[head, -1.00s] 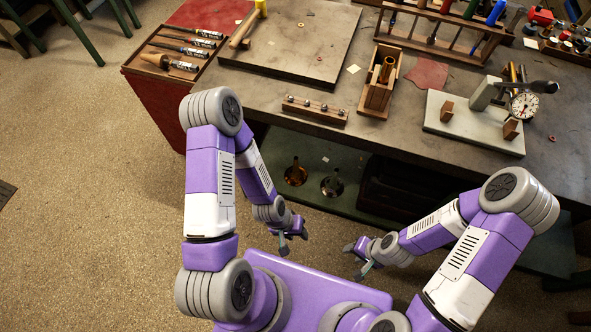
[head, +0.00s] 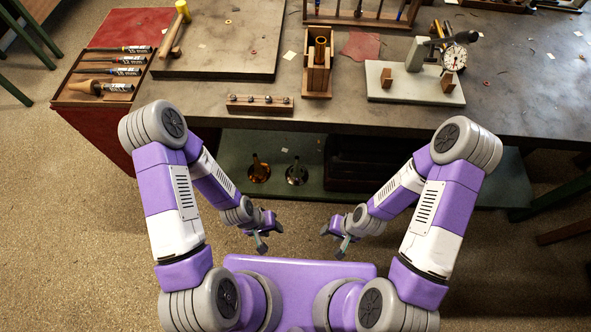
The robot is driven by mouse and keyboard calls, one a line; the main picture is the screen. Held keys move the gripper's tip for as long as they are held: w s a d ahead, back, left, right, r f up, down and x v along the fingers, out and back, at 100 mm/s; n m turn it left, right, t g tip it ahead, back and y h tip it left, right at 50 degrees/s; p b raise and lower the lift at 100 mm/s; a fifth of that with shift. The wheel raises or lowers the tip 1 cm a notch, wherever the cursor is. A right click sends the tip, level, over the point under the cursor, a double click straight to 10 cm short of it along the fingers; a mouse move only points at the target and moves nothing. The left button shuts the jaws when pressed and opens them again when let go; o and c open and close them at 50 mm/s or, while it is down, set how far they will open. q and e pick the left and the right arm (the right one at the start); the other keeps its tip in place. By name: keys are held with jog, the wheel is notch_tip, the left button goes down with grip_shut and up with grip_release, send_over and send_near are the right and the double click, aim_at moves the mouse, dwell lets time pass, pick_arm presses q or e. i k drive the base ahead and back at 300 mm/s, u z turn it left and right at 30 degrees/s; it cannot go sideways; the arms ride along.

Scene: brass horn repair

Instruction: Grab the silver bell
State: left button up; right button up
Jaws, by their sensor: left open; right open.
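The silver bell (head: 296,175) stands on the green shelf under the workbench, with its flared end down and its narrow stem up. A brass bell (head: 259,171) stands close to its left on the same shelf. My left gripper (head: 269,239) is open and empty, in front of the shelf and nearer to me than the bells. My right gripper (head: 333,240) is open and empty, to the right of the left one and also clear of the shelf.
The workbench top (head: 240,88) overhangs the green shelf (head: 232,155). A dark crate (head: 365,165) stands on the shelf right of the bells. On the bench are a wooden block with several small balls (head: 259,104), a wooden box (head: 318,80) and a gauge stand (head: 412,92).

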aim_at(297, 175)
jog(key=k, duration=1.05)
jog(key=u, duration=1.1)
jog(key=i, duration=0.95)
jog(key=z, duration=0.6)
jog(key=i, duration=0.8)
jog(key=z, duration=0.05)
